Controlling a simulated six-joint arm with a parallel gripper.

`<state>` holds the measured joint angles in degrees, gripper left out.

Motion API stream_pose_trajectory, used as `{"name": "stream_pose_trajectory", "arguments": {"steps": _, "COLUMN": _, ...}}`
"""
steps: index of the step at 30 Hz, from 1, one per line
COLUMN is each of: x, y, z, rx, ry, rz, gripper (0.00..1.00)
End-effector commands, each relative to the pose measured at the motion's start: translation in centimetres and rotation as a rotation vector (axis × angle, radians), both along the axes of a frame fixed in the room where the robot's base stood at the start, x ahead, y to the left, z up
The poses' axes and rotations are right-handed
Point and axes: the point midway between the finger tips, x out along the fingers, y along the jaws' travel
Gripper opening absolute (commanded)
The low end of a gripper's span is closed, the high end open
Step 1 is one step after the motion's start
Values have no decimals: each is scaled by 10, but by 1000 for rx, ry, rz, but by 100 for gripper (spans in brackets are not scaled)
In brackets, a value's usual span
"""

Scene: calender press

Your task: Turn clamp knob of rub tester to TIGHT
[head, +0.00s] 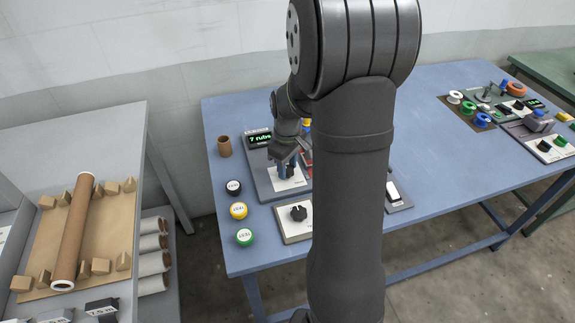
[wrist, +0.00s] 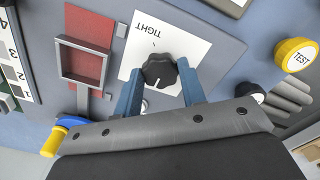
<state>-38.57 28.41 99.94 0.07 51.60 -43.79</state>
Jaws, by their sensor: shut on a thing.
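The rub tester (head: 264,182) is a grey-blue unit on the blue table, with a lit green display (head: 259,140) reading something like "7 rubs". Its black clamp knob (wrist: 159,70) sits on a white plate (wrist: 190,45) in the wrist view. In the head view my gripper (head: 288,170) is over the tester, and the knob is mostly hidden.
A black knob on a separate box (head: 298,213) is in front of the tester. Black, yellow (head: 238,210) and green (head: 244,236) round pieces lie to the left, with a brown cup (head: 224,146) behind. In the wrist view, a red pad (wrist: 88,38) with a grey frame is beside the plate.

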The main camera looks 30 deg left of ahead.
Motion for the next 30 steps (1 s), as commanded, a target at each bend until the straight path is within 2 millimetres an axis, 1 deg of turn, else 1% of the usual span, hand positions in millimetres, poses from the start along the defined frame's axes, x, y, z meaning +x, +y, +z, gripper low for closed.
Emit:
{"name": "stream_pose_trajectory", "arguments": {"steps": 8, "x": 0, "y": 0, "z": 0, "rx": -1, "ry": 0, "rz": -138, "gripper": 14}}
{"name": "stream_pose_trajectory", "arguments": {"steps": 30, "x": -2, "y": 1, "z": 0, "rx": -2, "ry": 0, "rz": -827, "gripper": 14}}
